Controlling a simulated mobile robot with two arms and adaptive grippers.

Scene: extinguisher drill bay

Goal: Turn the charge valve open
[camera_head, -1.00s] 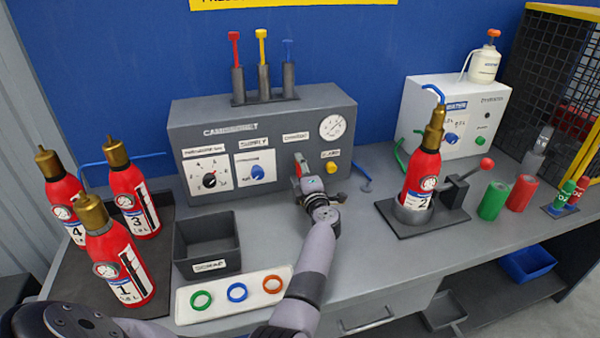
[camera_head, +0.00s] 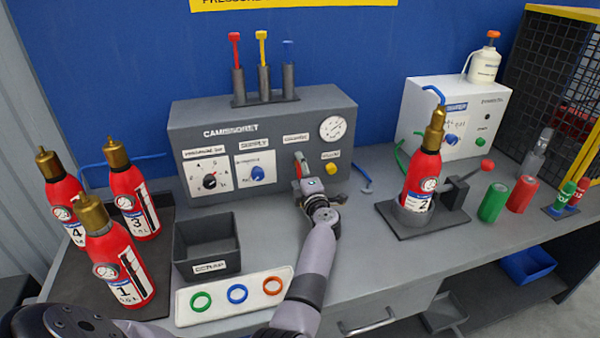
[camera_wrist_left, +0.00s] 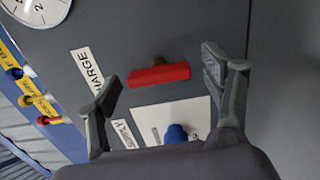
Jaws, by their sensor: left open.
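The charge valve shows in the left wrist view as a red lever (camera_wrist_left: 158,76) on a brass stem, on the front of the grey panel (camera_wrist_left: 130,40) beside a "CHARGE" label. In the head view the red lever (camera_head: 301,164) is partly hidden by my gripper. My left gripper (camera_head: 308,180) is in front of the panel. In the left wrist view it (camera_wrist_left: 165,85) is open, with one finger on each side of the lever and no clear contact. My right gripper does not show.
A blue supply knob (camera_head: 257,173), a black selector knob (camera_head: 209,181), a yellow button (camera_head: 331,168) and a gauge (camera_head: 333,127) share the panel. A scrap bin (camera_head: 207,270) and a ring tray (camera_head: 215,313) stand to the left. Extinguisher 2 (camera_head: 421,180) stands in a holder to the right.

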